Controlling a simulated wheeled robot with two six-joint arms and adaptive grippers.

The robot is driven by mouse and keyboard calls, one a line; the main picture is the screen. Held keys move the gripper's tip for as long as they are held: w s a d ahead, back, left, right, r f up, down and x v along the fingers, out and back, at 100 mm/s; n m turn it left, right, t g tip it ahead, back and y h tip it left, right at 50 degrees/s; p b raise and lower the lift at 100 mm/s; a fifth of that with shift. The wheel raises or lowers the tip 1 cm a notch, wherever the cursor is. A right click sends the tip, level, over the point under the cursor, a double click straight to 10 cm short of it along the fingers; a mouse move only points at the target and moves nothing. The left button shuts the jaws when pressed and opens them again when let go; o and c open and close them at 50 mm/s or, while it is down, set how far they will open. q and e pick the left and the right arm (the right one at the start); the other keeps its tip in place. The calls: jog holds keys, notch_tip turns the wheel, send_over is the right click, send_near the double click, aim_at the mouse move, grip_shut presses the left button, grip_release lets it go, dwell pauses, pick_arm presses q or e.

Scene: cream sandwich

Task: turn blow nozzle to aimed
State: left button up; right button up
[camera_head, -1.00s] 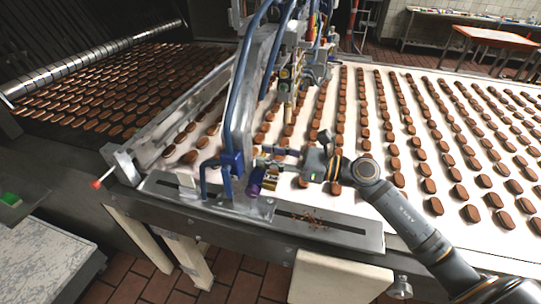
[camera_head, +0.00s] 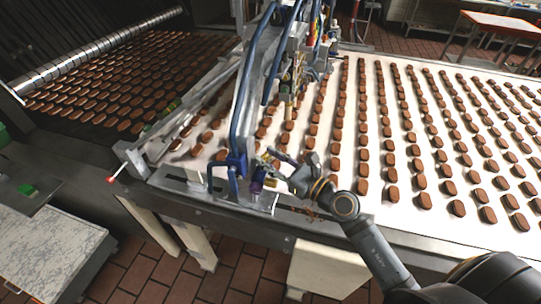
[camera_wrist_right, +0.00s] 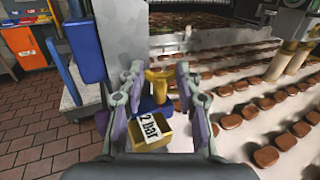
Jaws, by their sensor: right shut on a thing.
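The blow nozzle (camera_wrist_right: 160,77), a yellow brass-coloured piece with a blue part below it, shows between my right fingers in the right wrist view. My right gripper (camera_wrist_right: 160,90) is shut on it, with a grey, purple-padded finger on each side. In the head view my right gripper (camera_head: 270,163) reaches in from the right to the blue-framed machine at the belt's near edge. It hides most of the nozzle there, so its aim is hard to tell. A yellowish block labelled "2 bar" (camera_wrist_right: 150,131) sits just below the nozzle. My left gripper is not in view.
Rows of brown biscuits (camera_head: 420,165) cover the white belt (camera_head: 380,207) right of the machine. Blue tubes (camera_head: 243,100) and a metal upright (camera_wrist_right: 120,40) stand close to my right gripper. A red-tipped lever (camera_head: 112,180) sticks out at the left.

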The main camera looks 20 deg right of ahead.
jog(key=o, duration=1.2)
jog(key=shift+c, duration=0.2)
notch_tip(320, 180, up, 10)
jog(key=shift+c, duration=0.2)
